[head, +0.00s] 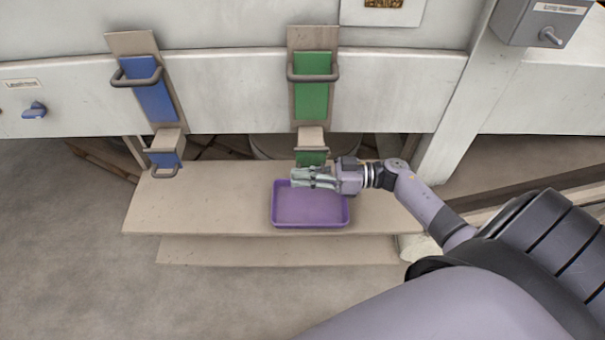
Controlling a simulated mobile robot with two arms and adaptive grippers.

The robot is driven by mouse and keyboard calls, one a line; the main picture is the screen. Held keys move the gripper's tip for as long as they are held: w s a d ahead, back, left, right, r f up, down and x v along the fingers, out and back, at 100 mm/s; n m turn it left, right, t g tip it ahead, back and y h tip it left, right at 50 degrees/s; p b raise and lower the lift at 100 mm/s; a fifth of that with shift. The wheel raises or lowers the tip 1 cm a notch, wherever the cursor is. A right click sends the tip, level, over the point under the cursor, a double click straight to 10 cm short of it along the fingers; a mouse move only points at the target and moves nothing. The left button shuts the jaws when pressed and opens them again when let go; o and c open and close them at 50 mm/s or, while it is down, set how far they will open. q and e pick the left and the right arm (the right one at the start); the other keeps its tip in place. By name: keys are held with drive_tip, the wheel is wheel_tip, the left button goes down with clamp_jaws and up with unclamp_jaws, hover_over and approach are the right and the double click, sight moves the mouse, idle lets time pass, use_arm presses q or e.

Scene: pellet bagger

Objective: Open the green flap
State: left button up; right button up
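The green flap (311,157) hangs at the lower end of the green chute, above the back of the table, with a grey bar handle across it. My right gripper (296,178) reaches in from the right, its fingers pointing left, just below the flap in the picture. It partly overlaps the flap's lower edge; I cannot tell whether it touches the flap. Whether its fingers are open or shut is not clear. My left gripper is not in view.
A purple tray (310,208) stands on the beige table (180,205) under the gripper. A green plate (312,98) with a handle sits higher on the chute. A blue chute (155,98) with a similar blue flap (165,160) is at left. A grey control box (540,20) is at upper right.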

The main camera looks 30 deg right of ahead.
clamp_jaws()
idle(0.4)
wheel_tip(320, 180, up, 8)
drive_tip(key=s+m+p, duration=0.1)
drive_tip(key=m+p, duration=1.5)
drive_tip(key=shift+s+a, duration=0.25)
drive_tip(key=shift+a, duration=0.2)
drive_tip(key=shift+r, duration=0.15)
drive_tip(key=shift+o, duration=2.1)
unclamp_jaws()
drive_tip(key=v, duration=1.2)
